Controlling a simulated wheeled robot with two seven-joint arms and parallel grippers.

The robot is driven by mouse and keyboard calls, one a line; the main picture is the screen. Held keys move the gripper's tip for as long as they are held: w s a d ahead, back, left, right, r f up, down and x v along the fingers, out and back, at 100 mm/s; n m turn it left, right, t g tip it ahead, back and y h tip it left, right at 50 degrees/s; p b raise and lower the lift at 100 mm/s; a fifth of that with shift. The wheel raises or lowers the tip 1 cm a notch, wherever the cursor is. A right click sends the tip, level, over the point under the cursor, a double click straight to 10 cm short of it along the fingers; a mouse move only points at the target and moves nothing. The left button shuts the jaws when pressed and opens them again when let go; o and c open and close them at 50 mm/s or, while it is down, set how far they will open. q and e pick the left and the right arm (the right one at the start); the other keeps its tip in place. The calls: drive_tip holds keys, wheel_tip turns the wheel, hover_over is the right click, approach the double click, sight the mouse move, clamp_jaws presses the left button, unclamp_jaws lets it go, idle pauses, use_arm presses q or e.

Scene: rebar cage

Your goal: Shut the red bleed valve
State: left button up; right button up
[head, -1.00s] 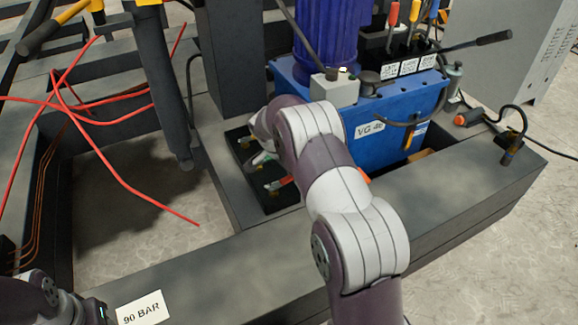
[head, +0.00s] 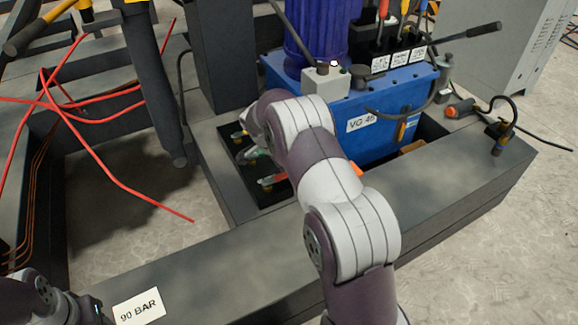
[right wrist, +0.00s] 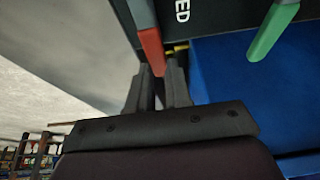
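The red bleed valve handle (head: 272,181) is the nearest of several coloured handles on a black panel (head: 266,198) beside the blue hydraulic unit. In the right wrist view the red handle (right wrist: 150,48) points down toward my right gripper (right wrist: 160,80), its end at the fingertips. The lettering "ED" shows beside it. A gap shows between the fingers; contact with the handle cannot be told. My right forearm hides the right gripper in the head view. The left gripper is out of frame.
The blue hydraulic unit (head: 388,125) stands right of the panel, close to the right gripper. A grey beam (head: 240,262) runs along the front with a "90 BAR" label (head: 139,306). Open floor shows between the frame's beams.

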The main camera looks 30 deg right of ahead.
sight(273, 180)
drive_tip(key=o, duration=0.4)
drive_tip(key=p+v, duration=0.9)
drive_tip(key=v, duration=0.3)
drive_tip(key=shift+a+r, duration=0.15)
drive_tip(key=shift+r, duration=0.2)
